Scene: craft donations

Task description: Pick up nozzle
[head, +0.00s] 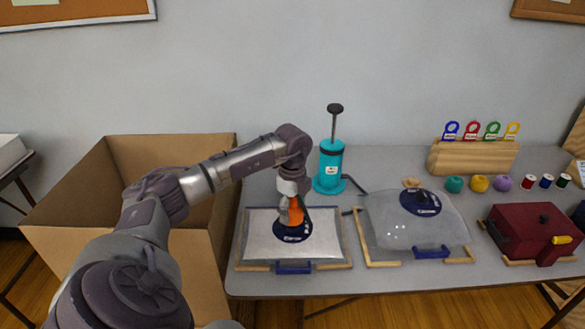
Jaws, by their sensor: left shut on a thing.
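My left gripper (289,207) reaches down from above over the left clear bag. It is shut on an orange piece (296,213), which appears to be the nozzle. The gripper hides part of this piece. The piece is right above a dark blue round valve disc (293,232) on the left bag (262,244); I cannot tell whether they touch. A teal hand pump (330,167) with a black handle stands upright behind, with a dark hose (356,184) at its base. My right gripper is not in view.
A second clear bag (385,225) with a blue disc lies to the right on the grey table (420,283). A dark red box (522,230), yarn balls, thread spools and a wooden rack (473,157) stand further right. A large open cardboard box (80,236) is at left.

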